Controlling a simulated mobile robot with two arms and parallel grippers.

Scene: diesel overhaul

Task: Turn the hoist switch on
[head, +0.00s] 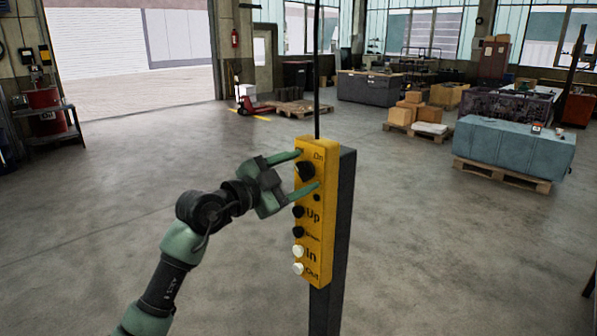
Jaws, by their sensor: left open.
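A yellow hoist control box (315,265) hangs upright in front of a dark post (341,210) in the middle of the head view. Near its top, beside the word "On", is a black rotary switch (306,171). Below it are black and white buttons marked Up, a blurred label, In and Out. My left gripper (309,170) is open, with one green finger above the switch and one below it. I cannot tell whether the fingers touch the switch. My right gripper is not in view.
A thin black cable (317,80) rises from the top of the box. Behind are a blue covered block (510,147) on a pallet, cardboard boxes (404,112) and a red pallet jack (250,105). The grey floor around the post is clear.

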